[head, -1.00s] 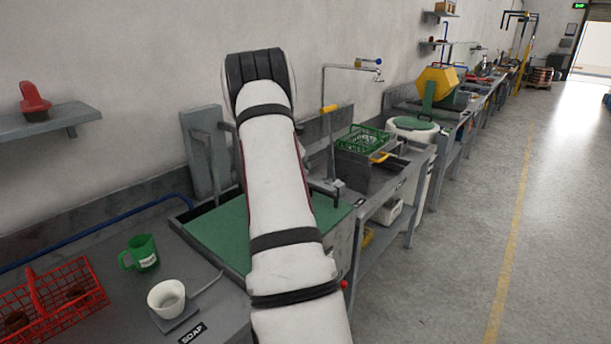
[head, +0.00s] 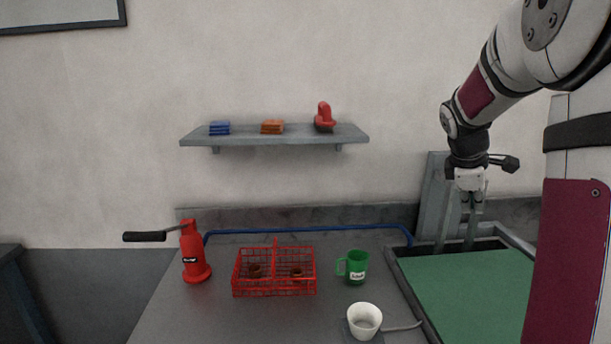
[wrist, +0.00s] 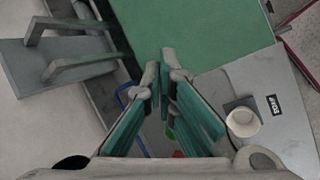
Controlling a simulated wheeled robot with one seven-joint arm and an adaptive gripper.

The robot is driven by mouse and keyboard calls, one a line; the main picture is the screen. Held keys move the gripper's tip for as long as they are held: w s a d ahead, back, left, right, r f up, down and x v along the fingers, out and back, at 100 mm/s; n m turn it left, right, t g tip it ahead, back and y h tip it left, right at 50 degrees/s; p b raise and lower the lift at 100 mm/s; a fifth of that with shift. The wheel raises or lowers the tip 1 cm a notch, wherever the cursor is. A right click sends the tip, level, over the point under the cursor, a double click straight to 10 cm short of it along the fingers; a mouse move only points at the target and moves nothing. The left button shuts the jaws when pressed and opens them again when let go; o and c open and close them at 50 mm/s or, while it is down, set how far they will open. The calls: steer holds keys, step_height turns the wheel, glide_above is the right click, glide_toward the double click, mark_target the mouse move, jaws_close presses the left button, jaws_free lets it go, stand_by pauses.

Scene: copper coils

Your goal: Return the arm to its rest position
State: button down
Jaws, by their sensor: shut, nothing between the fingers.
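My arm reaches in from the upper right of the head view and bends down at the wrist. My gripper (head: 471,205) hangs pointing down in front of the grey upright panel, near the back left corner of the green-surfaced basin (head: 470,290). In the wrist view my gripper (wrist: 164,70) has its fingertips close together, with nothing between them. The green surface also shows in the wrist view (wrist: 205,30), beyond the fingertips.
A red wire basket (head: 274,285) holds brown coils. A green mug (head: 355,267), a white cup (head: 364,320) and a red hand-levered device (head: 194,255) stand on the grey bench. A wall shelf (head: 275,139) holds blue and orange stacks and a red-handled tool. A blue pipe runs along the back.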

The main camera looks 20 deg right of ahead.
steer(key=s+a+r+m+t+y, duration=0.15)
steer(key=s+a, duration=0.25)
steer(key=a, duration=0.6)
steer(key=s+a+r+m+t+y, duration=0.1)
steer(key=s+a+m, duration=0.2)
steer(key=a, duration=0.7)
steer(key=s+a+r+m+t+y, duration=0.15)
steer(key=s+a, duration=0.25)
steer(key=a, duration=0.6)
steer(key=s+a+f+m+y, duration=0.2)
steer(key=s+a, duration=0.5)
steer(key=shift+a+f, duration=0.25)
steer(key=shift+f, duration=0.15)
